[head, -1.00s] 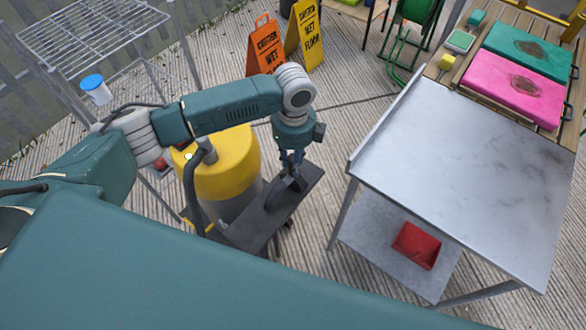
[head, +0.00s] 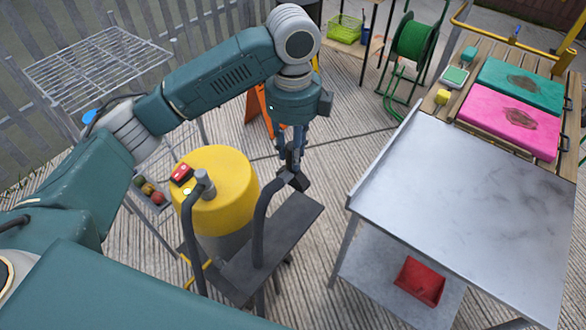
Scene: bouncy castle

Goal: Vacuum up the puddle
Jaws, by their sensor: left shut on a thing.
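The vacuum has a yellow lid (head: 232,176) on a grey drum, with a red switch box (head: 182,173) on top, and stands left of centre. A black hose (head: 191,240) runs down from its lid. My left gripper (head: 294,168) is shut on the black end piece (head: 298,181) of the hose, above a dark narrow platform (head: 285,232) beside the vacuum. The hose hangs from it in a bend down past the platform. My left arm covers part of the scene behind. No puddle can be made out in this view. My right gripper is not in view.
A metal table (head: 440,190) with a red tray (head: 420,281) on its lower shelf stands right. Pink (head: 510,118) and green boards lie behind it. A wire rack (head: 95,65) is at left, a green hose reel (head: 412,42) at back. Deck floor between is open.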

